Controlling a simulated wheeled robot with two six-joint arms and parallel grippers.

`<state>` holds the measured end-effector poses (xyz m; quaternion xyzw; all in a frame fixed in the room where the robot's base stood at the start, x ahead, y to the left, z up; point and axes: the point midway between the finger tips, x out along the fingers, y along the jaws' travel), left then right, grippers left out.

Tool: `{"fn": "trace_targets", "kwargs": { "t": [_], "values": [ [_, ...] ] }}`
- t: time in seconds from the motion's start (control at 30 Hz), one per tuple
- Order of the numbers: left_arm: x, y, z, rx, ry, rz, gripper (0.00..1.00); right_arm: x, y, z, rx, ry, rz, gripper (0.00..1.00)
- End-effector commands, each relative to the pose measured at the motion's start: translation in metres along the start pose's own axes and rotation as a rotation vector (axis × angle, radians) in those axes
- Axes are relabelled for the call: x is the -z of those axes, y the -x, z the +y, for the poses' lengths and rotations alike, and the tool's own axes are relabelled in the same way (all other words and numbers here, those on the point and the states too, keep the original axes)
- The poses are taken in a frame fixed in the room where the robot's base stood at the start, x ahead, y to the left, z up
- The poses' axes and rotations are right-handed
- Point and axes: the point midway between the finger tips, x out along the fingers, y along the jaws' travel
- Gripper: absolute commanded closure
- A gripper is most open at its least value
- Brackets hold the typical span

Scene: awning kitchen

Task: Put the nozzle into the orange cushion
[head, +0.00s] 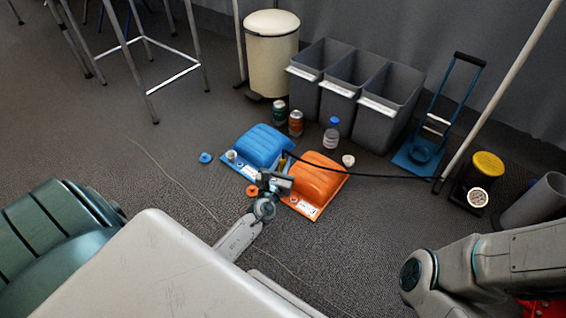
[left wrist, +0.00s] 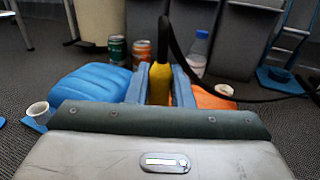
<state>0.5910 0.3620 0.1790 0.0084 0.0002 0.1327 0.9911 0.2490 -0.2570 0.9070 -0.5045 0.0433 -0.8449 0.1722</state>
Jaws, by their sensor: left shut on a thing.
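The orange cushion (head: 318,178) lies on the floor in the middle of the head view, beside the blue cushion (head: 258,145). My left gripper (head: 281,170) is at the near left side of the orange cushion, close to the gap between the two cushions. It is shut on the yellow nozzle (left wrist: 160,84), which stands upright between the fingers in the left wrist view. A black hose (head: 375,175) runs from the nozzle to the right. The fingers partly hide the orange cushion in the left wrist view (left wrist: 212,98). My right gripper is out of view.
Gray bins (head: 388,112), cans (head: 296,123) and a bottle (head: 331,133) stand behind the cushions. A blue cap (head: 205,157) and an orange cap (head: 252,190) lie on the floor. A yellow-topped pump (head: 487,166) stands at right. The near floor is mostly clear.

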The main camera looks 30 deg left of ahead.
Motion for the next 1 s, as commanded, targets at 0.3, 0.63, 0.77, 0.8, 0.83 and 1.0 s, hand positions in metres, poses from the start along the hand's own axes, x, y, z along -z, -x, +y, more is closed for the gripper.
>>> {"fn": "trace_targets", "kwargs": {
  "t": [0.3,0.63,0.77,0.8,0.83,1.0],
  "values": [
    [0.012,0.000,0.000,-0.002,0.000,0.000,1.00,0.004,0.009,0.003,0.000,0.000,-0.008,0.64],
    [0.044,0.000,-0.001,-0.002,0.000,0.000,1.00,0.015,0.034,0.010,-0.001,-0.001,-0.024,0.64],
    [0.056,0.000,-0.001,-0.002,0.000,0.000,1.00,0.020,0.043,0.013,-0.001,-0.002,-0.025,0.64],
    [0.059,0.000,-0.001,-0.002,0.001,0.000,1.00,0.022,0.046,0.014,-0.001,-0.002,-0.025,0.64],
    [0.061,0.000,-0.001,-0.002,0.001,0.000,1.00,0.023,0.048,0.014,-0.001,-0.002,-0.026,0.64],
    [0.065,0.000,-0.001,-0.002,0.000,-0.001,1.00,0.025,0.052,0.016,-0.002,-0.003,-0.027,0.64]
  ]
}}
